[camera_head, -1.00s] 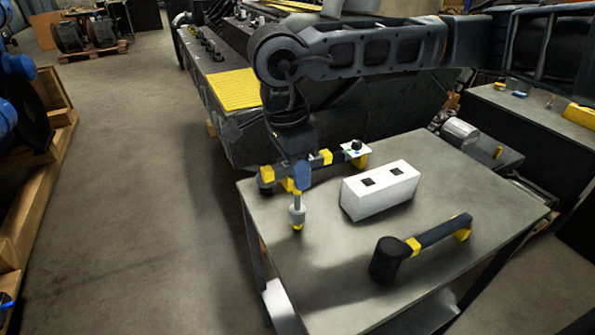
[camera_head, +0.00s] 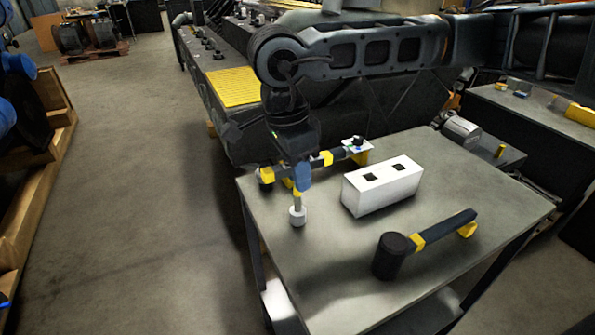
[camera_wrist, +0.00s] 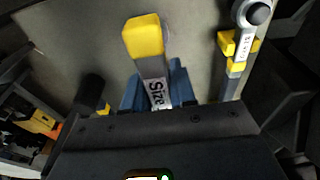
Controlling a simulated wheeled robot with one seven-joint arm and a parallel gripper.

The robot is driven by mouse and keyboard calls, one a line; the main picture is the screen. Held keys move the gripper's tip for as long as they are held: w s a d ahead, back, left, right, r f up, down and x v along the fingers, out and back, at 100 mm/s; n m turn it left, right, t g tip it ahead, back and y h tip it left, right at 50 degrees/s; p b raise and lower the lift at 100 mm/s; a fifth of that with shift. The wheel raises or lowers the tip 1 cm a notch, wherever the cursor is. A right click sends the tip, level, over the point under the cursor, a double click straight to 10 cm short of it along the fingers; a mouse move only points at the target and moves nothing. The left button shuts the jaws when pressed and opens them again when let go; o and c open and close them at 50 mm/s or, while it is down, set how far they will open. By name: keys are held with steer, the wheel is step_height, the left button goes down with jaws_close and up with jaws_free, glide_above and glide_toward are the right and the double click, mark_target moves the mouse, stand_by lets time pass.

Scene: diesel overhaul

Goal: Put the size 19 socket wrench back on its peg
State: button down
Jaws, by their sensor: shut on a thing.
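My gripper (camera_head: 302,178) hangs over the table's left part, its blue fingers shut on a socket wrench. The held wrench's grey shaft points down to a pale round end (camera_head: 297,216), above or near the tabletop; I cannot tell if it touches. In the wrist view the wrench has a yellow end (camera_wrist: 144,36) and a label reading "Size" (camera_wrist: 158,92) between the fingers; its number is hidden. A second tool with yellow blocks (camera_head: 326,158) lies behind the gripper; the wrist view shows its labelled round end (camera_wrist: 252,14). I cannot clearly identify a peg.
A white box (camera_head: 382,188) with two dark square marks stands right of the gripper. A black cylinder (camera_head: 391,257) with a dark handle and yellow bands (camera_head: 447,229) lies nearer the front. The grey tabletop (camera_head: 320,270) is bare at front left. A machine stands behind.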

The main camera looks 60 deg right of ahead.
steer(key=shift+f, duration=0.3)
steer(key=shift+c, duration=1.4)
jaws_free()
steer(key=shift+r, duration=0.2)
steer(key=shift+r+p, duration=1.1)
steer(key=shift+r, duration=3.3)
steer(key=shift+s, duration=0.1)
